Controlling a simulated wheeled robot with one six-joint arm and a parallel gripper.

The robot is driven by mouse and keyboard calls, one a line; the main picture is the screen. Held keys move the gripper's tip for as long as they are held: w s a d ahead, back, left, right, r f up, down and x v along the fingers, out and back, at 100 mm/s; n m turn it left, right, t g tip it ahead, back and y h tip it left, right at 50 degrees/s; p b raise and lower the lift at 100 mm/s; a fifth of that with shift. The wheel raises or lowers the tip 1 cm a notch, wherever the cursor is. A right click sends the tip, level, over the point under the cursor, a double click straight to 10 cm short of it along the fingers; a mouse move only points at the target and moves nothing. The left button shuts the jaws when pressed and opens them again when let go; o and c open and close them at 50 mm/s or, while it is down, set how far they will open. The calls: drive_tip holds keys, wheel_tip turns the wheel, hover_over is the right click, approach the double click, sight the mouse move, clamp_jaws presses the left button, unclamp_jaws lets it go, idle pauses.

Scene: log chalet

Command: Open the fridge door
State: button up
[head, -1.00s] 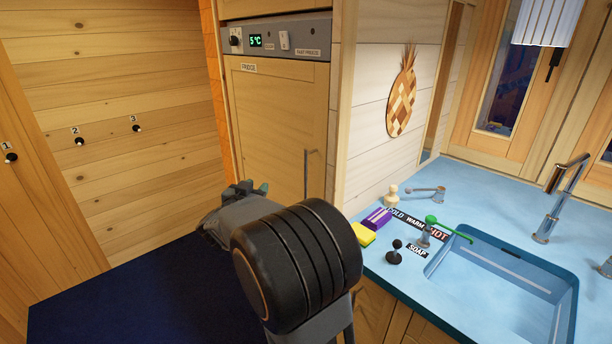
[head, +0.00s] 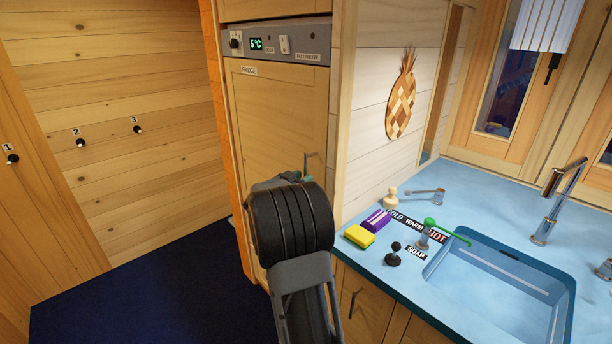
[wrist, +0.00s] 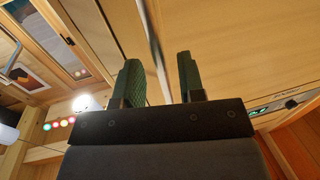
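The fridge door (head: 278,115) is a light wooden panel labelled "FRIDGE", and it is shut in its frame. Its handle (head: 306,160) is a slim metal upright bar on the door's right side; its lower part is hidden behind my arm. My gripper (wrist: 160,75) is open, with two green-padded fingers. In the wrist view the handle bar (wrist: 153,40) runs through the gap between the fingers, touching neither visibly. I cannot tell how deep it sits between them. In the head view my wrist hides most of the gripper in front of the door.
A control panel (head: 290,43) with a 5°C display sits above the door. To the right, a blue counter (head: 480,185) holds a sink (head: 500,280), a yellow sponge (head: 359,237) and small levers. Dark blue floor (head: 170,290) is free on the left.

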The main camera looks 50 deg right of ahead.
drive_tip(key=shift+w+d, duration=0.1)
drive_tip(key=shift+d, duration=0.95)
clamp_jaws()
